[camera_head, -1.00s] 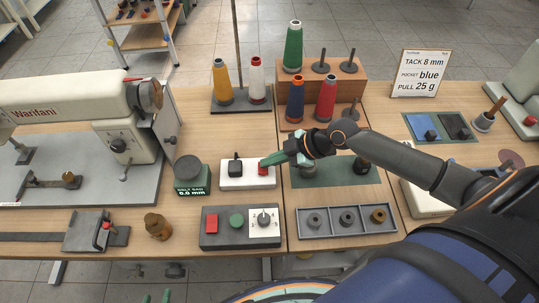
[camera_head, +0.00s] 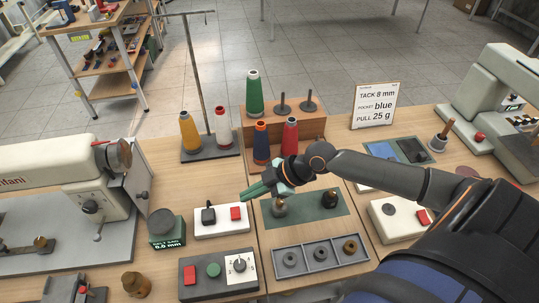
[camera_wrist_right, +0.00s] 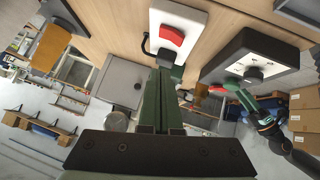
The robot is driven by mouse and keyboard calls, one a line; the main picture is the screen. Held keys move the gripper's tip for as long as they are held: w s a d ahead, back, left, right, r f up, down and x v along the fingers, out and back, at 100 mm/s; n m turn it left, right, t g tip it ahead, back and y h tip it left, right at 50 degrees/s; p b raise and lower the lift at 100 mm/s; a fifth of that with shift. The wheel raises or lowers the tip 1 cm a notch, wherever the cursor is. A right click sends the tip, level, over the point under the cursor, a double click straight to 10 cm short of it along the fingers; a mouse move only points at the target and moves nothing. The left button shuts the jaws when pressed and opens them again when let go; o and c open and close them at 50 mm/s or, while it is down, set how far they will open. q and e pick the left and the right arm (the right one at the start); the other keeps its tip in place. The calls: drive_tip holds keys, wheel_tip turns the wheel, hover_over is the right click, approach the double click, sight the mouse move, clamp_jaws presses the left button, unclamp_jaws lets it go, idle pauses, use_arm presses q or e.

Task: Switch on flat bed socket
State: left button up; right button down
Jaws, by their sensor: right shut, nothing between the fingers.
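The socket (camera_head: 207,231) is a white box on the table in front of the flat bed machine, with a black plug (camera_head: 208,215) at its left and a red rocker switch (camera_head: 235,213) at its right. I cannot tell which way the rocker is set. My right gripper (camera_head: 243,195) is shut and empty, its green fingertips just above and behind the rocker, apparently apart from it. In the right wrist view the shut fingers (camera_wrist_right: 164,72) point toward the socket and its red rocker (camera_wrist_right: 171,36). My left gripper (camera_wrist_right: 236,86) seems to show small beyond the control box; its jaws are unclear.
A dark control box (camera_head: 214,283) with red and green buttons and a dial stands in front of the socket. A green mat (camera_head: 320,207) with weights lies to the right, a grey tray (camera_head: 290,272) before it. Thread cones (camera_head: 289,142) stand behind.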

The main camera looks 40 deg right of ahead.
drive_tip(key=v, duration=0.6)
drive_tip(key=shift+w+d+r, duration=0.25)
drive_tip(key=shift+w+r, duration=0.05)
drive_tip(key=shift+r, duration=0.05)
drive_tip(key=shift+s, duration=0.1)
